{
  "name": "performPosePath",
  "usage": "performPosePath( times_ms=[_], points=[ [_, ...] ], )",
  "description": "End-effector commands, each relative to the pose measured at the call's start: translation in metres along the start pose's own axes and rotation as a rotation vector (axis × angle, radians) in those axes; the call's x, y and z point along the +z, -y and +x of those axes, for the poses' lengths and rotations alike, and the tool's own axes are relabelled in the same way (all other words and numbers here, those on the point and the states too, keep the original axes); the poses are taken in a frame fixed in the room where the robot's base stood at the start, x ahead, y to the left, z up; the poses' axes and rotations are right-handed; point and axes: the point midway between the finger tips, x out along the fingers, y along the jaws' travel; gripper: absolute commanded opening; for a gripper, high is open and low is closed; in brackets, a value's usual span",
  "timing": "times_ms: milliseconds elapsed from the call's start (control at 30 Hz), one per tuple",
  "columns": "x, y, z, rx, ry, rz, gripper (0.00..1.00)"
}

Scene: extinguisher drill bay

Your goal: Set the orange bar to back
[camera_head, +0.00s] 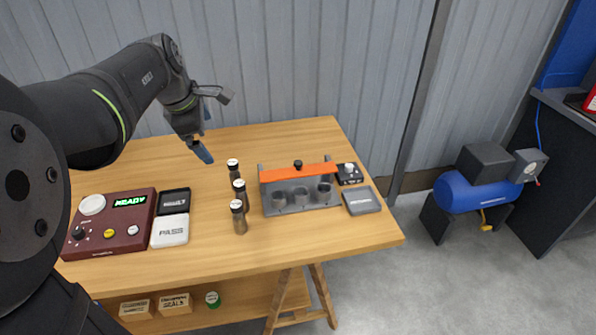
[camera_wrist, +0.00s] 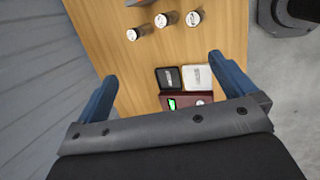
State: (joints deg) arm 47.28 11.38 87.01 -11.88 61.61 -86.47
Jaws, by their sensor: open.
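The orange bar (camera_head: 285,174) lies across a grey rack (camera_head: 292,209), with a small black knob (camera_head: 298,163) standing at its middle. Three grey cups sit in the rack just in front of the bar. I cannot tell which setting the bar is at. My gripper (camera_head: 205,130) is open and empty, raised over the back left of the table, left of the rack and apart from it. In the wrist view my gripper (camera_wrist: 162,68) shows its two blue fingers spread wide. Only a sliver of the rack shows at that view's top edge.
Several dark bottles with white caps (camera_head: 239,206) stand left of the rack. A maroon READY box (camera_head: 112,240), a black tile (camera_head: 174,201) and a white PASS tile (camera_head: 170,230) lie at the left. A grey pad (camera_head: 361,201) and small black box (camera_head: 349,174) sit right of the rack.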

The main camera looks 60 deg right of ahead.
Motion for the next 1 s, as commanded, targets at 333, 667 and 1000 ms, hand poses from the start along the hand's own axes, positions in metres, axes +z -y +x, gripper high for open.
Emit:
performPosePath(
  times_ms=[333, 667, 1000],
  points=[
    [0.014, 0.016, 0.043, -0.125, -0.113, 0.233, 0.33],
    [0.048, 0.048, 0.125, -0.41, -0.421, 0.886, 0.0],
    [0.113, 0.062, 0.183, -0.639, -0.784, 1.583, 0.0]
  ],
)
